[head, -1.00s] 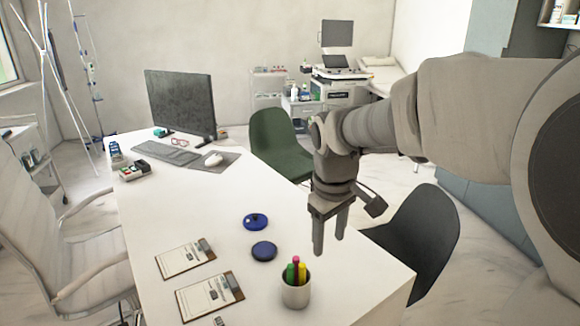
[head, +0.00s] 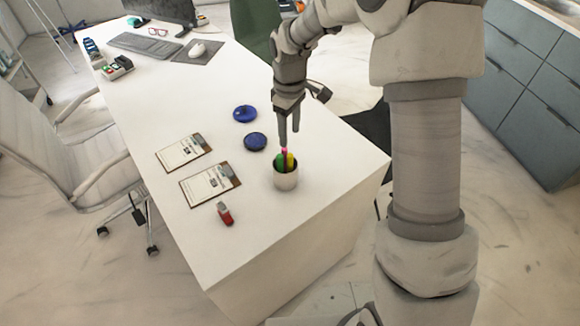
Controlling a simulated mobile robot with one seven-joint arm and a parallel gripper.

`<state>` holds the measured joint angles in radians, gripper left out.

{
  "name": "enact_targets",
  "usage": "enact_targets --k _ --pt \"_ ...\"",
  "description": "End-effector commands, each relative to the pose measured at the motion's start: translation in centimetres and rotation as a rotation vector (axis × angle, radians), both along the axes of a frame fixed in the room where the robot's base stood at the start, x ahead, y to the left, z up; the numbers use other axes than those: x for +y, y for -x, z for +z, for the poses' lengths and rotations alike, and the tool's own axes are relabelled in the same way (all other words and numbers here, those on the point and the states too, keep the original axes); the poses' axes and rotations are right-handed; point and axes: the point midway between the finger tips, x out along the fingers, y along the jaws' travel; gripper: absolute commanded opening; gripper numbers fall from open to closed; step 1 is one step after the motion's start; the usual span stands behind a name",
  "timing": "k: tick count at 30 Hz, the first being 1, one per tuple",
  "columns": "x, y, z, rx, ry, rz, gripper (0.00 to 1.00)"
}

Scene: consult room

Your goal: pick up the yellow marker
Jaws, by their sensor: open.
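The yellow marker (head: 291,161) stands in a white cup (head: 286,180) near the right edge of the white desk. A green marker (head: 279,160) and a pink or red-tipped marker (head: 285,152) stand in the same cup, to its left. My gripper (head: 289,138) points down just above the markers, open, with its fingertips close to the marker tops. Whether a finger touches a marker cannot be told from this view. The lower part of each marker is hidden inside the cup.
Two blue round objects (head: 255,141) lie behind and left of the cup. Two clipboards (head: 210,183) and a small red item (head: 225,213) lie to its left. A keyboard (head: 145,44) and monitor (head: 160,8) are at the far end. The desk's front corner is clear.

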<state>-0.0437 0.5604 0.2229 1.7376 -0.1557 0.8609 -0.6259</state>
Motion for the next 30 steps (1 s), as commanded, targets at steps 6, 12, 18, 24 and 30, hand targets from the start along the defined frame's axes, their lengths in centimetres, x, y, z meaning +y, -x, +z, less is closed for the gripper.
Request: enact_targets --k 6,12,18,24,30 --pt "0.0 0.1 -3.7 0.002 0.0 -0.001 0.58" --pt "0.0 0.1 -4.9 0.001 0.0 -0.001 0.58" --pt "-0.1 0.4 -7.9 0.004 0.001 0.001 0.58" --pt "-0.1 0.3 -9.6 0.0 0.0 -0.001 0.58" --pt "-0.1 0.3 -9.6 0.0 0.0 -0.001 0.58"
